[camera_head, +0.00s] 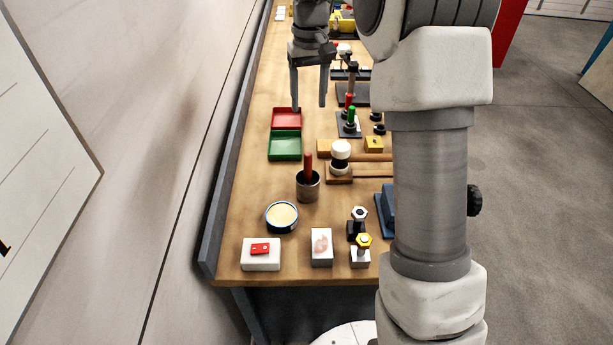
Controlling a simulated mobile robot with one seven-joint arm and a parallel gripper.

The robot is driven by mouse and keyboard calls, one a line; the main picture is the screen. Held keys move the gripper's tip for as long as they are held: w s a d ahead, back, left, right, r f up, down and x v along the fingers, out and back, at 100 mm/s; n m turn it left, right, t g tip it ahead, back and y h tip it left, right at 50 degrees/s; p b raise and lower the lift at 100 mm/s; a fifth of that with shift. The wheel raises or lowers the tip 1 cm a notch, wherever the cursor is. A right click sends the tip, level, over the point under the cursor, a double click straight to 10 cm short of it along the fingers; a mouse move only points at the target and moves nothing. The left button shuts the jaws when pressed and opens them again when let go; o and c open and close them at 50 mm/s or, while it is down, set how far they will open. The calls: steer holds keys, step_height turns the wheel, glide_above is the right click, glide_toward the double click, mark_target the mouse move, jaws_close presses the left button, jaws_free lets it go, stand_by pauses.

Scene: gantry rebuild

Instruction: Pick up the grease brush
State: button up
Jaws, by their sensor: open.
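A brush-like tool with a reddish-brown handle (308,165) stands upright in a dark metal cup (308,190) on the workbench. I take it for the grease brush; its lower end is hidden inside the cup. A round blue-rimmed tin (281,216) with pale contents stands just in front and to the left of the cup. My gripper (309,105) points down with its two fingers apart and nothing between them. It shows farther up the bench than the cup, near the red tray.
A red tray (286,110) and a green tray (299,146) lie behind the cup. A white-topped tool (341,150) stands to its right. White blocks (261,265) and bolts (363,242) line the front edge. My arm hides the bench's right side.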

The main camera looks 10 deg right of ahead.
mark_target(308, 153)
step_height(308, 153, down, 17)
steer(key=shift+r+p, duration=0.2)
steer(key=shift+p, duration=0.65)
jaws_close()
